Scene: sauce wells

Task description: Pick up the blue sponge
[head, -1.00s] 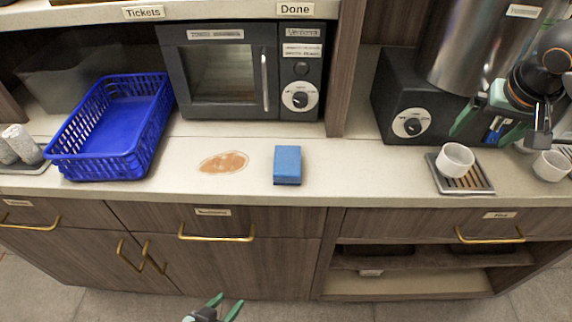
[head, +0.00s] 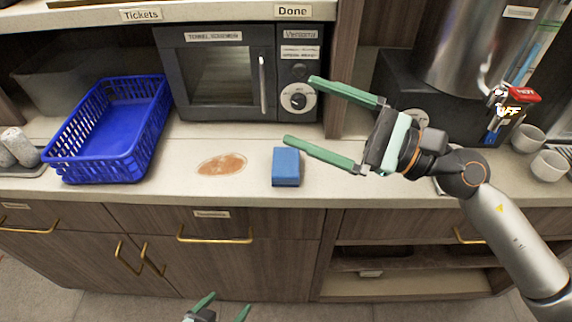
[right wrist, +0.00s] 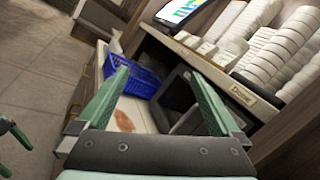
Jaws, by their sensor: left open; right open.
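The blue sponge (head: 286,167) stands on the counter in the head view, in front of the microwave and right of a brown stain. My right gripper (head: 300,110) is open and empty, its green fingers pointing left, above and a little right of the sponge in the picture. Its open fingers (right wrist: 159,95) also show in the right wrist view, where I cannot make out the sponge. My left gripper (head: 223,304) is open and empty at the bottom edge of the head view, in front of the lower cabinets.
A blue basket (head: 110,140) stands at the left of the counter. A brown stain (head: 221,165) lies between basket and sponge. The microwave (head: 225,75) is behind. White cups (head: 549,165) stand at the right, near a steel urn (head: 465,50).

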